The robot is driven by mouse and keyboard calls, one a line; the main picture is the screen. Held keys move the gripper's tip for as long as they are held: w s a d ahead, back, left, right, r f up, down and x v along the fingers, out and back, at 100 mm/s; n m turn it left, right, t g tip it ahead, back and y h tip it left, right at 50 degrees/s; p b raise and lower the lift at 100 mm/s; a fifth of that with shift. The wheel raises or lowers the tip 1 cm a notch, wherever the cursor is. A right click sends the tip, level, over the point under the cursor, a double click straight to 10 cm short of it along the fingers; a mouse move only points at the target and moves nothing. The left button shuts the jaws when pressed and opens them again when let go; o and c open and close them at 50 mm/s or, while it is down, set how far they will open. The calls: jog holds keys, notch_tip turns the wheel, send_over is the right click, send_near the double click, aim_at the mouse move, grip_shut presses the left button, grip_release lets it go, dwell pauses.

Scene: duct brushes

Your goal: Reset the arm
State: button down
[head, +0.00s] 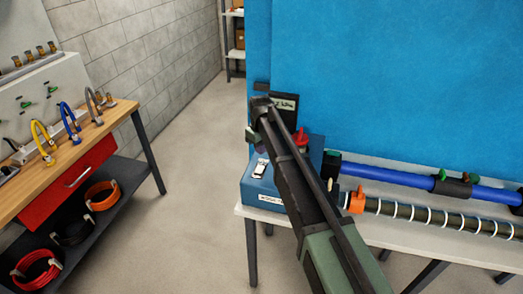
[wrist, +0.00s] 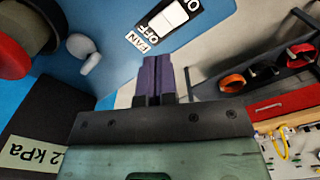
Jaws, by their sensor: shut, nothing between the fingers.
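My arm reaches up and to the left across the head view, over the front of the bench. My gripper shows in the wrist view (wrist: 158,62) as two purple fingers pressed together, with nothing between them. In the head view it is mostly hidden behind my wrist. A blue control box (head: 257,190) stands below and beside my gripper, at the bench's left end. Its white fan switch (head: 261,168) also shows in the wrist view (wrist: 172,18), just beyond the fingertips. The fingers look apart from the switch, though the gap is hard to judge.
A red knob (head: 300,138) and a dark panel with a pale label (head: 284,104) are close to my wrist. A blue pipe (head: 395,178) and a ringed duct (head: 430,214) lie along the bench right. A wooden workbench (head: 105,115) stands left, with clear floor between.

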jog(key=s+d+m, duration=0.4)
jog(key=s+d, duration=0.6)
jog(key=s, duration=0.4)
jog(key=s+d+m, duration=0.5)
jog(key=s+d, duration=0.6)
jog(key=s, duration=0.4)
jog(key=shift+s+d+f, duration=0.2)
jog(key=shift+d+f, duration=0.05)
jog(key=shift+d, duration=0.05)
